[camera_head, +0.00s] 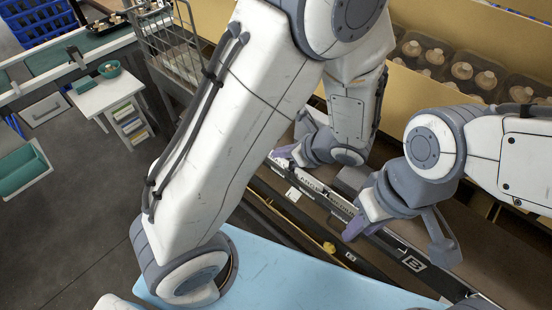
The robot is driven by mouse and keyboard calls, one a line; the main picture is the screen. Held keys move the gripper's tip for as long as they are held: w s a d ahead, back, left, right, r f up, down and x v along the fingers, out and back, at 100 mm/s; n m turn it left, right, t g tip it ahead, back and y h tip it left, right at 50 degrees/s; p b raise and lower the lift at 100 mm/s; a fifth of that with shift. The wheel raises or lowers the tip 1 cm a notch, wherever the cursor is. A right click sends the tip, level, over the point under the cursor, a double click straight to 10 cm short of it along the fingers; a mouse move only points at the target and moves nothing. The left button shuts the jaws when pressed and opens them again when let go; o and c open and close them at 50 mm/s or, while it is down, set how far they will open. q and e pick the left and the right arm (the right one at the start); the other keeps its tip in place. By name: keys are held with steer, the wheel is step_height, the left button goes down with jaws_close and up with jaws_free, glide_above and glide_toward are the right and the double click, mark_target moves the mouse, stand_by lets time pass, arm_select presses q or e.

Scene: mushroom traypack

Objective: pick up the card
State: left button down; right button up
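I cannot pick out the card for certain. My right gripper (400,238) is over the conveyor's near edge at the right, fingers spread wide and empty. My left arm hides much of the middle of the view.
Trays of mushrooms (437,62) stand on the yellow-walled shelf at the back right. A light blue surface (290,275) is in front. Grey floor (95,195) there is open.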

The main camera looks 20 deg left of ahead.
stand_by(0.3)
arm_select(q)
step_height(320, 180, up, 10)
steer(key=p, duration=0.2)
